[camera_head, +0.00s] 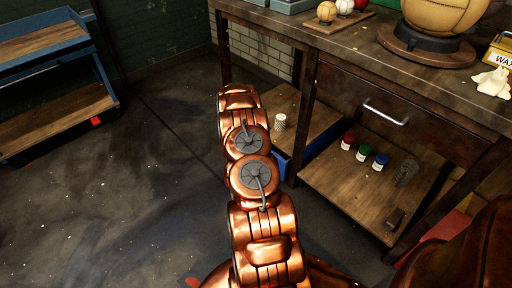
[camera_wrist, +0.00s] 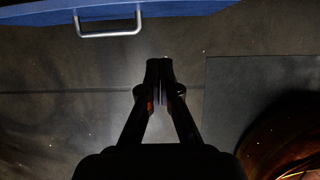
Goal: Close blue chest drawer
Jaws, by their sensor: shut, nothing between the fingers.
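A blue drawer front (camera_wrist: 190,9) with a pale metal bar handle (camera_wrist: 110,28) runs along the top left of the wrist view. Part of a blue chest (camera_head: 283,166) shows low under the workbench in the head view, mostly hidden by my copper arm and the bench. How far the drawer stands out cannot be told. My gripper (camera_wrist: 160,66) is shut and empty, its tips together over the dark floor, apart from the drawer front and to the right of the handle in the picture. In the head view my arm hides the gripper.
The workbench (camera_head: 300,35) has its own drawer with a metal handle (camera_head: 386,112) and a lower shelf (camera_head: 345,196) holding small paint jars (camera_head: 363,152). A bench leg (camera_head: 305,105) stands close to my arm. A blue-framed shelf cart (camera_head: 50,85) is at left. Floor between is clear.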

